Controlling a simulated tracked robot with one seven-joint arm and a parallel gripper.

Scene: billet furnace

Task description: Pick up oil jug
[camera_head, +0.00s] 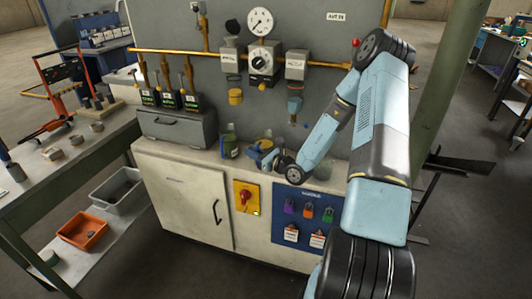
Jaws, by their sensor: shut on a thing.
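The oil jug appears to be the dark green container with a pale label (229,146), standing upright at the back of the white cabinet's top. My arm comes in from the right and bends down to the cabinet top. My gripper (248,153) is at its end, just right of the jug, low over the cabinet top. It is shut on what looks like this jug. The fingers are small and partly hidden by my wrist, so the exact contact does not show. I cannot tell whether the jug is clear of the surface.
The white cabinet (180,200) carries a yellow-red switch (246,198) and a blue lock panel (295,215). Gauges and an orange pipe (215,53) line the grey panel behind. A grey drawer box (177,128) stands left of the jug. A clear glass vessel is partly hidden near my wrist.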

